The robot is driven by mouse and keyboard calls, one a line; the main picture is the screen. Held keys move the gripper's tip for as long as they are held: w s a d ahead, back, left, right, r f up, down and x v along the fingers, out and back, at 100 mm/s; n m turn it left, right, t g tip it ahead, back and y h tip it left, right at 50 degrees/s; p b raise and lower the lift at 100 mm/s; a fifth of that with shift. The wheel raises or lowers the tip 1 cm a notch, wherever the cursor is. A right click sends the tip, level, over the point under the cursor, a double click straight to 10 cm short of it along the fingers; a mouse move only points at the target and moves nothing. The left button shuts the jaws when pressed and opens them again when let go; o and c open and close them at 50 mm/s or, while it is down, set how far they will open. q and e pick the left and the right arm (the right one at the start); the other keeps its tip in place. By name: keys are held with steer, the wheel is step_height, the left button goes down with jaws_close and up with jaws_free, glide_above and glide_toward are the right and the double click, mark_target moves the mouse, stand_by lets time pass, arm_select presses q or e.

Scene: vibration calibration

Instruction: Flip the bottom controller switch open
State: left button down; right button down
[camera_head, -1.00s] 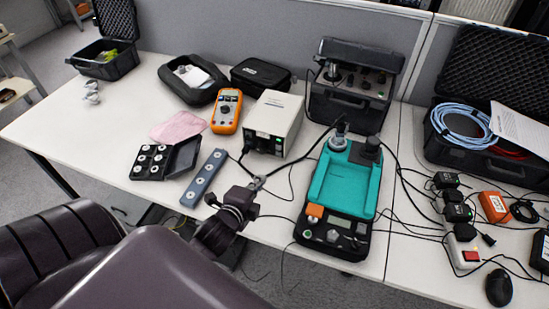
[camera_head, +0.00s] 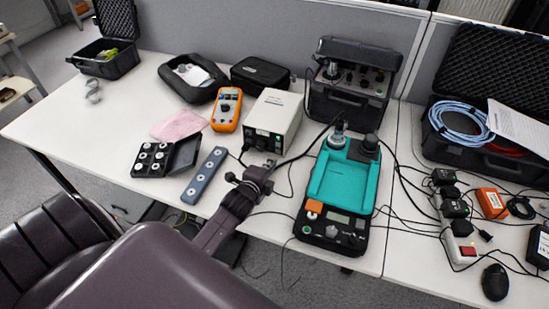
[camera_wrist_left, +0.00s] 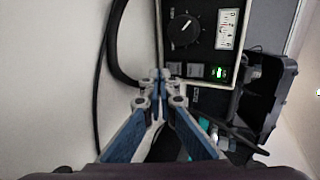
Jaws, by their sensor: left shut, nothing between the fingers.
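The controller (camera_head: 277,112) is a white box with a black front panel, standing mid-table in the head view. In the left wrist view its panel shows a round dial (camera_wrist_left: 184,31), a lit meter (camera_wrist_left: 228,29), a green-lit switch (camera_wrist_left: 219,72) and dark switches (camera_wrist_left: 195,70) along one edge. My left gripper (camera_head: 270,163) is in front of the panel's lower part. In the left wrist view its blue fingers (camera_wrist_left: 160,75) meet at the tips, empty, close beside the row of switches. I cannot tell whether they touch the panel. My right gripper is not in view.
A teal calibration unit (camera_head: 343,181) stands to the right, with a black case (camera_head: 349,104) behind it. An orange multimeter (camera_head: 227,108), a grey strip (camera_head: 204,176) and a pink cloth (camera_head: 180,126) lie to the left. Cables run near the gripper.

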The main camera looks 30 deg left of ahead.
mark_target(277, 153)
arm_select(q)
steer(key=shift+w+a+f, duration=0.1)
steer(key=shift+w+a, duration=0.1)
steer(key=shift+w, duration=0.55)
steer(key=shift+w+a, duration=0.15)
steer(key=shift+w, duration=0.55)
steer(key=f+t+b, duration=0.1)
steer(key=b, duration=0.2)
steer(key=shift+w+a, duration=0.1)
steer(key=shift+w, duration=0.2)
steer(key=shift+r+p, duration=0.35)
steer(key=shift+r, duration=0.05)
steer(key=shift+f, duration=0.1)
